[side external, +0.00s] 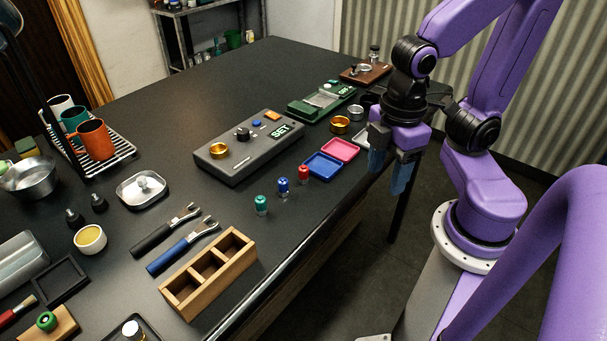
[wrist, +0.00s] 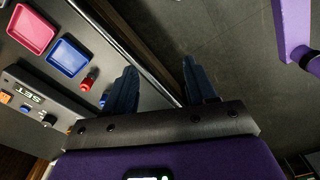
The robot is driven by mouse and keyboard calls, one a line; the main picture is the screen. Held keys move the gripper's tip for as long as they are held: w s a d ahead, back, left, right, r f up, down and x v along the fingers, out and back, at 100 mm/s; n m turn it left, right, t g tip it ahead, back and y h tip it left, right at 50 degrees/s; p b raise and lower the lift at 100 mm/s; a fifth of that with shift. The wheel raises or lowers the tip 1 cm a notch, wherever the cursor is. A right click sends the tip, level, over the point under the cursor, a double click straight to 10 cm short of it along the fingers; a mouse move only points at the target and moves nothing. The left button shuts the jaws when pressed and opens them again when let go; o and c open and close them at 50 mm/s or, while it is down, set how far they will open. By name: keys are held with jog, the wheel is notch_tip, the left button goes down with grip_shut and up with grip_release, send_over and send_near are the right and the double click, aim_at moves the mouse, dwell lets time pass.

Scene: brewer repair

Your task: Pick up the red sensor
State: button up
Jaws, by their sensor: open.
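The red sensor (side external: 303,173) is a small red-topped cylinder standing upright on the dark table, at the right end of a row with a blue sensor (side external: 283,186) and a green sensor (side external: 261,205). In the wrist view the red sensor (wrist: 87,83) is left of my fingers, and part of the blue one (wrist: 104,98) shows beside the left finger. My gripper (side external: 389,172) is open and empty, pointing down beyond the table's right edge, to the right of the red sensor and apart from it. Both fingers (wrist: 157,84) show in the wrist view.
A blue tray (side external: 324,166) and a pink-red tray (side external: 340,149) lie just behind the red sensor. A grey brewer unit (side external: 249,147) with a SET display stands to its left. A wooden compartment box (side external: 209,272) is nearer the front.

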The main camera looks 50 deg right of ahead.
jog(key=w+a+r+n, duration=0.1)
jog(key=w+r, duration=0.2)
jog(key=w, duration=0.7)
jog(key=n, duration=0.2)
send_near(304, 168)
jog(key=f, duration=0.1)
jog(key=a+f, duration=0.1)
jog(key=f, duration=0.1)
jog(key=shift+w+f, duration=0.1)
jog(key=shift+f, duration=0.15)
jog(key=f, duration=0.3)
jog(key=shift+d+f, duration=0.35)
jog(key=shift+d, duration=0.05)
jog(key=shift+f, duration=0.8)
grip_shut()
